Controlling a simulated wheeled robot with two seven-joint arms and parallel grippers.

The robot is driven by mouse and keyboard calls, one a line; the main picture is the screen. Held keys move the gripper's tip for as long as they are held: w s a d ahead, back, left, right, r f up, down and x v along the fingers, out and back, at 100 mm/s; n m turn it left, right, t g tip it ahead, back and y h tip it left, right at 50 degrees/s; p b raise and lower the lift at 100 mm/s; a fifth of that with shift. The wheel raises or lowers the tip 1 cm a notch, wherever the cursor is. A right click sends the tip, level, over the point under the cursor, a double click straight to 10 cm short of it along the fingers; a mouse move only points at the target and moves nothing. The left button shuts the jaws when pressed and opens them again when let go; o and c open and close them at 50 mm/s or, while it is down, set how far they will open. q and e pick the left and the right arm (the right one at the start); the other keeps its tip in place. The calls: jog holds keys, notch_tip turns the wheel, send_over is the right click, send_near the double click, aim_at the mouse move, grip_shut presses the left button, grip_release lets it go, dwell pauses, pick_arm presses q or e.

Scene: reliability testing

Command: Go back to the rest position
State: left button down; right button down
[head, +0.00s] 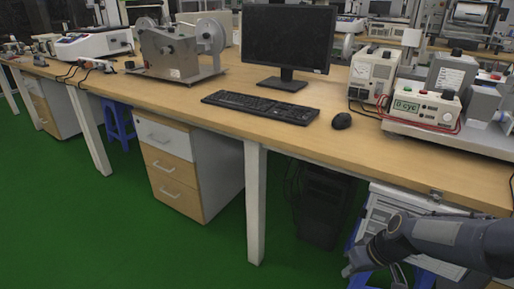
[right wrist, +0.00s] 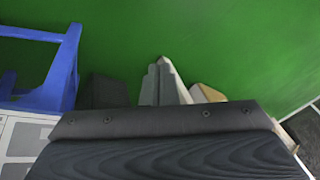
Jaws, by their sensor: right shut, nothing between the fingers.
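My right arm reaches in from the right edge of the head view. My right gripper (head: 355,264) is low in front of the bench, below the tabletop, and points down and to the left. The right wrist view shows its grey fingers (right wrist: 166,83) together, with nothing between them, above the green floor. My left gripper is in neither view.
A long wooden bench (head: 330,105) carries a monitor (head: 287,38), a keyboard (head: 261,106), a mouse (head: 341,121) and test instruments (head: 425,107). A blue stool (right wrist: 62,70) and a drawer cabinet (head: 175,165) stand low down. The green floor (head: 70,220) at left is clear.

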jog(key=s+a+r+m+t, duration=0.2)
jog(key=s+r, duration=0.3)
jog(key=s, duration=0.4)
jog(key=s+a+r+m+t, duration=0.1)
jog(key=s+r+m, duration=0.1)
jog(key=s+r, duration=0.6)
notch_tip(320, 180, up, 33)
jog(key=s+p, duration=0.1)
jog(key=p, duration=3.4)
jog(key=shift+s, duration=0.4)
jog(key=shift+a+f, duration=0.1)
